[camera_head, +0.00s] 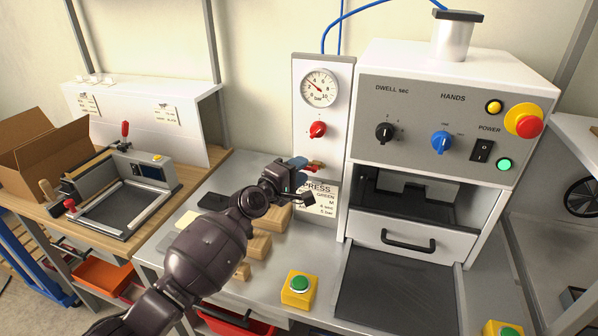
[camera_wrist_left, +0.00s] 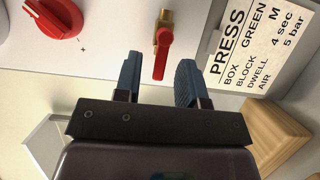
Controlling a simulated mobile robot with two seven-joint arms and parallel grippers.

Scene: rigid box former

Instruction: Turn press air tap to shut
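The press air tap has a brass body and a red lever (camera_wrist_left: 162,58). It sits on the white air panel (camera_head: 301,143) below the gauge and red knob. In the head view the tap (camera_head: 316,167) shows just right of my fingertips, partly hidden. My left gripper (camera_head: 299,164) is at the panel beside it. In the left wrist view my left gripper (camera_wrist_left: 160,72) is open, with its two blue fingers apart. The lever's end lies in the gap between them, with space on both sides and no visible contact. My right gripper is not in view.
A red regulator knob (camera_head: 318,129) and a gauge (camera_head: 319,88) are above the tap. A PRESS label (camera_head: 318,200) is below it. The press (camera_head: 440,110) stands close on the right. Wooden blocks (camera_head: 262,243) and a green button (camera_head: 300,284) are on the bench.

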